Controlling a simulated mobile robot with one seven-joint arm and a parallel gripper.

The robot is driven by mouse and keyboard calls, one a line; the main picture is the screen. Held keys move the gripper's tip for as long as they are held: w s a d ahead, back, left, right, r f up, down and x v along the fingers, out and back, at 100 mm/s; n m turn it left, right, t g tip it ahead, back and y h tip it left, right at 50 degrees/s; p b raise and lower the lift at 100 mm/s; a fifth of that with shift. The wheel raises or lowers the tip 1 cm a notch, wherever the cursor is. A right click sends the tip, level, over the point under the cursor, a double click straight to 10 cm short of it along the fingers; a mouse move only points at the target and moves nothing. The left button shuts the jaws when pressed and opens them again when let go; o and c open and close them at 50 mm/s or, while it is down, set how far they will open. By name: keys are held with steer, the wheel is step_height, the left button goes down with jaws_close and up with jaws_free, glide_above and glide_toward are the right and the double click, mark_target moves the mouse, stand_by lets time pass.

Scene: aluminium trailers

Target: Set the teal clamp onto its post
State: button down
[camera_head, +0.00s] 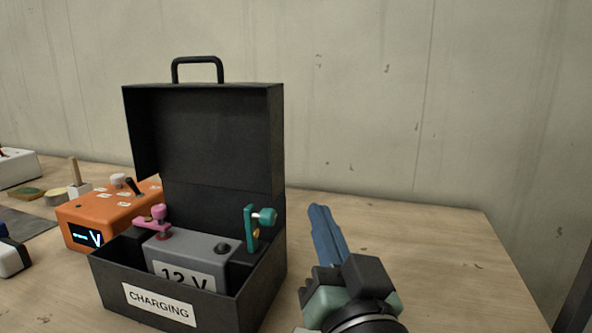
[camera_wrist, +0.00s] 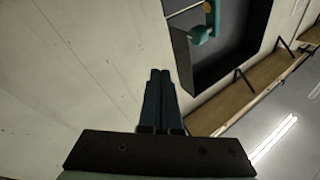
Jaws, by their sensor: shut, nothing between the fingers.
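The teal clamp (camera_head: 250,229) stands upright at the right side of the open black box, its rounded end pointing right; I cannot tell what holds it there. It also shows in the wrist view (camera_wrist: 199,36) at the top. The grey 12 V battery (camera_head: 190,253) sits in the box. A bare dark post (camera_head: 222,248) is on its right top. A pink clamp (camera_head: 153,220) is at the battery's left post. My gripper (camera_head: 319,211) has blue fingers, shut and empty, to the right of the box and apart from the clamp. The fingers also show in the wrist view (camera_wrist: 160,74).
The black box (camera_head: 205,130) has a raised lid with a handle and a CHARGING label. An orange device (camera_head: 105,215) with a lit display stands to its left. Small items lie farther left. The wooden table (camera_head: 440,250) is clear at right, before a pale wall.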

steer(key=d+f+m+g+y+p, duration=0.3)
steer(key=f+m+g+p, duration=0.15)
steer(key=p, duration=0.75)
steer(key=s+d+r+m+y+p, duration=0.1)
steer(key=s+d+m+y+p, duration=0.1)
steer(key=s+m+p, duration=0.4)
steer(key=shift+s+r+y+p, duration=0.25)
steer(key=shift+s+p, duration=0.85)
steer(key=shift+p, duration=1.55)
steer(key=shift+t, duration=0.25)
steer(key=s+a+p+x, duration=0.1)
steer(key=a+p+x, duration=0.1)
steer(key=x, duration=1.1)
steer(key=shift+s+a+p, duration=0.2)
steer(key=shift+a+p, duration=0.05)
steer(key=shift+p, duration=0.65)
steer(key=shift+r, duration=0.2)
